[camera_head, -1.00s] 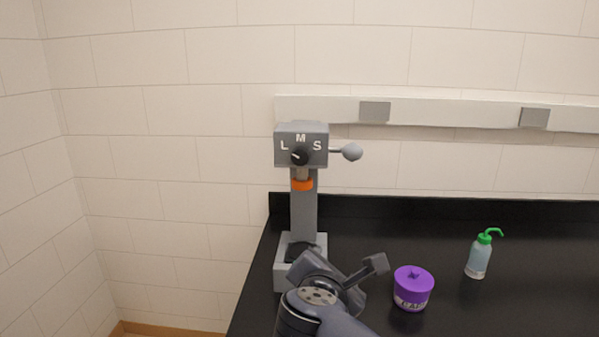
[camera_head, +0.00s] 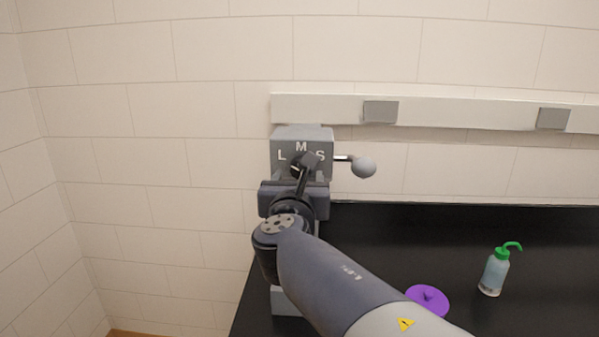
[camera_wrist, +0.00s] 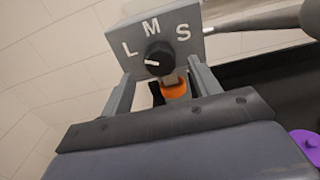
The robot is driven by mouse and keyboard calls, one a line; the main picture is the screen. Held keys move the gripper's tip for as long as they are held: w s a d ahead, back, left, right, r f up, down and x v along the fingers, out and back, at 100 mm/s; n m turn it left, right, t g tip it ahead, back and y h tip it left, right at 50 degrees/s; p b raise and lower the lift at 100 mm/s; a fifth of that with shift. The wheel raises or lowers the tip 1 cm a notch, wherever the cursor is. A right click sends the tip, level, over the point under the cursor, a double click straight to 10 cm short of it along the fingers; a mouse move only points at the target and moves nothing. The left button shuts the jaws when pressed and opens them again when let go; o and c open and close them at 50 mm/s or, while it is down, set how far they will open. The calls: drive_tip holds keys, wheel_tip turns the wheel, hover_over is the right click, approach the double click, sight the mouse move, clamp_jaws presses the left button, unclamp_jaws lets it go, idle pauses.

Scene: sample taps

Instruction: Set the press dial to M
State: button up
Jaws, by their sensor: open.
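The press (camera_head: 284,141) is a grey unit with the letters L, M and S on its front face, which also shows in the wrist view (camera_wrist: 194,47). Its black dial (camera_wrist: 160,56) sits below the M, and its white mark points left, toward the L side. In the head view the dial (camera_head: 296,167) is partly hidden by my gripper. My gripper (camera_wrist: 163,78) is open, with one finger at each side of the view, low and to either side of the dial. It also shows in front of the press in the head view (camera_head: 302,164). I cannot tell whether the fingers touch the dial.
A lever with a grey ball knob (camera_head: 363,167) sticks out right of the press. An orange ring (camera_wrist: 176,91) is below the dial. A purple lid (camera_head: 428,299) and a green-topped bottle (camera_head: 495,272) are on the black bench (camera_head: 400,240). The bench's middle is clear.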

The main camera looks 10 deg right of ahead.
sight(300, 171)
drive_tip(key=shift+x, duration=1.5)
drive_tip(key=shift+c, duration=0.6)
drive_tip(key=c, duration=0.9)
